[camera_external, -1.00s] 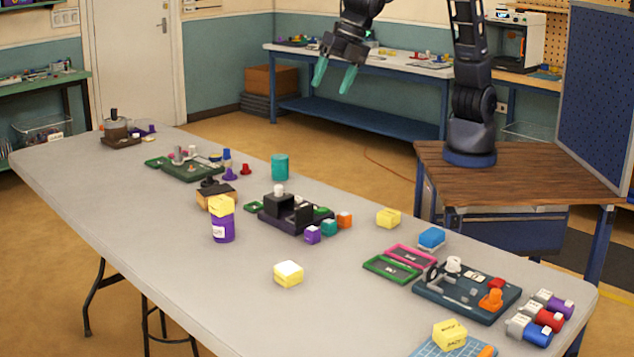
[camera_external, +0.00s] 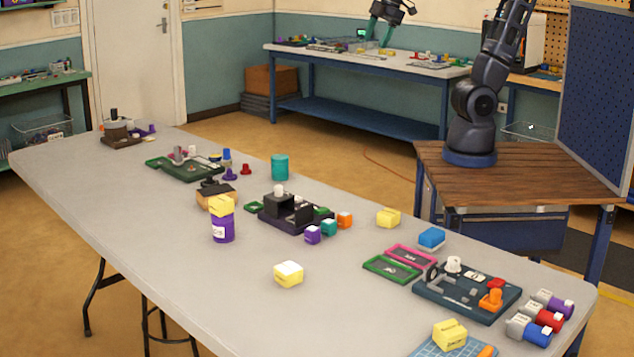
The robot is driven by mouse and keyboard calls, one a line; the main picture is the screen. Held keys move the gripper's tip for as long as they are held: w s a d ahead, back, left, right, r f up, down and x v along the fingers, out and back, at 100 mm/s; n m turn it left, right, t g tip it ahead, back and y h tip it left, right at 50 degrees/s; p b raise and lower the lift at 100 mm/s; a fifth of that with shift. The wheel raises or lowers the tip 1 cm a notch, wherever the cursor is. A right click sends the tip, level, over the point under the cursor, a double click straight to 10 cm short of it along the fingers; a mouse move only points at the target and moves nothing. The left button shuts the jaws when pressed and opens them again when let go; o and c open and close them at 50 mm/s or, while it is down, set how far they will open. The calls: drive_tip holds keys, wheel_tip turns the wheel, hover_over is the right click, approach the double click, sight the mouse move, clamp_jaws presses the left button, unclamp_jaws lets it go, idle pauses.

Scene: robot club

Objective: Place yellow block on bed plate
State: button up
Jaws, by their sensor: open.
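Several yellow blocks are on the grey table. One yellow block (camera_external: 388,217) is near the far edge, another with a white top (camera_external: 288,275) is near the middle, and one (camera_external: 449,334) is on a blue gridded mat at the front. A further yellow piece (camera_external: 221,206) rests on a purple cylinder. I cannot tell which piece is the bed plate; a dark blue plate (camera_external: 425,287) with parts on it lies at the right. My gripper (camera_external: 375,37) is high at the top of the picture, with its teal fingers apart and empty, well away from the blocks.
Green and pink trays (camera_external: 411,256) lie beside the dark blue plate. A black fixture (camera_external: 293,211) and a green board (camera_external: 170,168) hold the table's far side. Coloured cylinders (camera_external: 551,319) lie at the right end. The table's near left side is clear.

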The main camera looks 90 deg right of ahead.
drive_tip(key=s+d+f+m, duration=0.4)
drive_tip(key=s+d+m, duration=0.2)
drive_tip(key=s, duration=0.5)
drive_tip(key=shift+d+f+m, duration=0.35)
drive_tip(key=shift+d+m, duration=0.05)
drive_tip(key=shift+d, duration=0.2)
